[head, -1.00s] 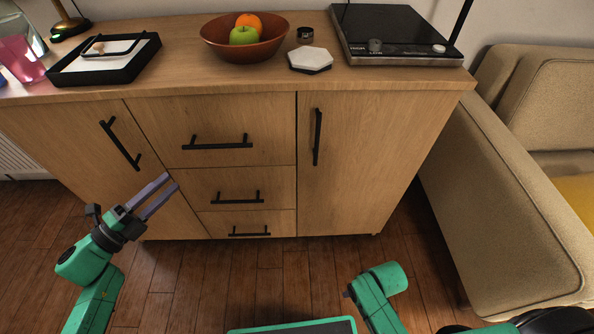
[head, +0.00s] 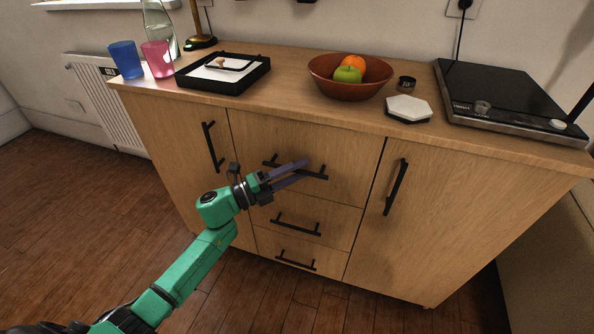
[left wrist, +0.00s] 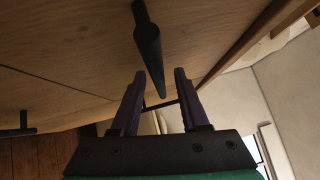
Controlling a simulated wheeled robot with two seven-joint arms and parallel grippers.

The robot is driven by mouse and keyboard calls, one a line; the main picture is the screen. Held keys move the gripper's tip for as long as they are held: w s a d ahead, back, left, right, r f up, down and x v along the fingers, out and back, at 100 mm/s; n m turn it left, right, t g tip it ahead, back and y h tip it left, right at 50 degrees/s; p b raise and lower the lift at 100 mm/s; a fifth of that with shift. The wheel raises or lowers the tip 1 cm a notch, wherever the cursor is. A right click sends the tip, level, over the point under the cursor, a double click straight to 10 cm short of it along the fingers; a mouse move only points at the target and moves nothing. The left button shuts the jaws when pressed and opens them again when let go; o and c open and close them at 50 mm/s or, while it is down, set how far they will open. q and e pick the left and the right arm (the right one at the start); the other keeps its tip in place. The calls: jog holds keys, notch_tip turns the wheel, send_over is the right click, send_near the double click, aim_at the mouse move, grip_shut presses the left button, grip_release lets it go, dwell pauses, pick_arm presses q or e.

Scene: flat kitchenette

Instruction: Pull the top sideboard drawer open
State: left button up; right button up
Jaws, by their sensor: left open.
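The top drawer (head: 345,160) of the wooden sideboard (head: 430,235) is closed, flush with the front. Its black bar handle (head: 317,175) is partly hidden behind my left gripper (head: 304,169) in the head view. That gripper is open, with its two purple-grey fingers pointing right across the handle. In the left wrist view, a black bar handle (left wrist: 148,45) runs down the picture into the gap between the fingertips (left wrist: 160,75). I cannot tell whether either finger touches it. My right gripper is not in view.
Two lower drawer handles (head: 298,223) (head: 295,260) sit below, with door handles (head: 213,146) (head: 396,187) on each side. The floor at left is clear.

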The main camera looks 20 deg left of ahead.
pick_arm(q)
jog(key=shift+c, duration=0.3)
grip_shut()
dwell(1.1)
